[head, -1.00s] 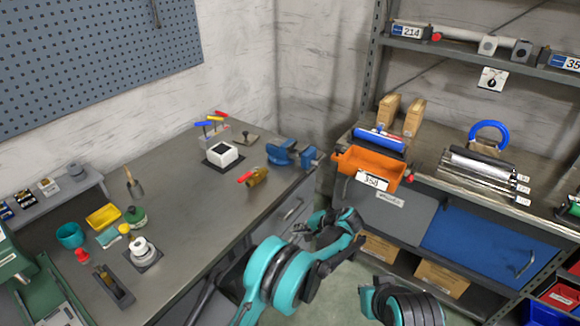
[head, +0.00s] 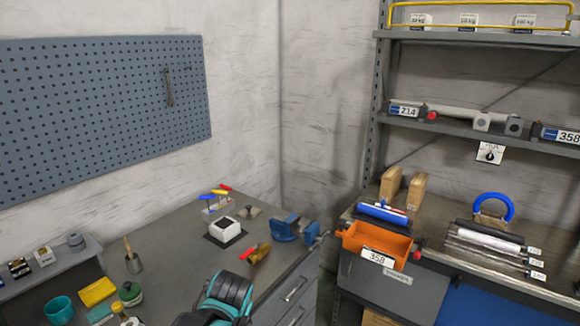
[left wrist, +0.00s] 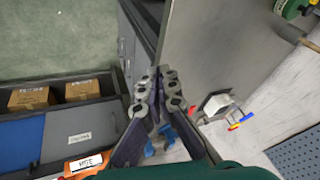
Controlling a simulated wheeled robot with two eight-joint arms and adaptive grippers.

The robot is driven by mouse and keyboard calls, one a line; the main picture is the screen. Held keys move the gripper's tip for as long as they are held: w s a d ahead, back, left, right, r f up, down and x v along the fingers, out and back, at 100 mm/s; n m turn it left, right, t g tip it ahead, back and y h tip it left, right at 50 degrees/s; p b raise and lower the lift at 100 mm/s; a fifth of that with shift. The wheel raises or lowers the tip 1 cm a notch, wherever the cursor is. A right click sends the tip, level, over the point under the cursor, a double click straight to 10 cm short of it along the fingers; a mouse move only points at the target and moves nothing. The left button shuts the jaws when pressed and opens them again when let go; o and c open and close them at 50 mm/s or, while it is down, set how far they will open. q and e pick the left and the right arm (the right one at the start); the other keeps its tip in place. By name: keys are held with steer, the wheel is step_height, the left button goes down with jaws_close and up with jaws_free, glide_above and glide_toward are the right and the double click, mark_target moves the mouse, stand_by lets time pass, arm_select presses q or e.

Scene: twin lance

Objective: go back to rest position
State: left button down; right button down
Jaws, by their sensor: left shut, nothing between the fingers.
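My left gripper (left wrist: 158,92) shows in the left wrist view with its two dark jointed fingers together and nothing between them. It hangs above the workbench edge, clear of any object. In the head view, a teal and black link of my left arm rises at the bottom middle, in front of the bench; the fingers do not show there. My right gripper is in neither view.
The grey workbench (head: 185,262) carries a blue vise (head: 287,229), a white block (head: 224,230), a brass piece (head: 259,253) and several small items. Right of it, a shelf unit holds an orange bin (head: 376,246). A pegboard (head: 100,115) hangs on the wall.

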arm_select(q)
steer(key=s+a+f+n+t+h, duration=0.1)
steer(key=s+a+f+n+h, duration=0.1)
steer(key=s, duration=1.2)
steer(key=shift+s+a+f+n+t, duration=0.15)
steer(key=shift+s+a+n+t, duration=0.2)
steer(key=shift+a+n, duration=0.25)
steer(key=shift+w, duration=0.1)
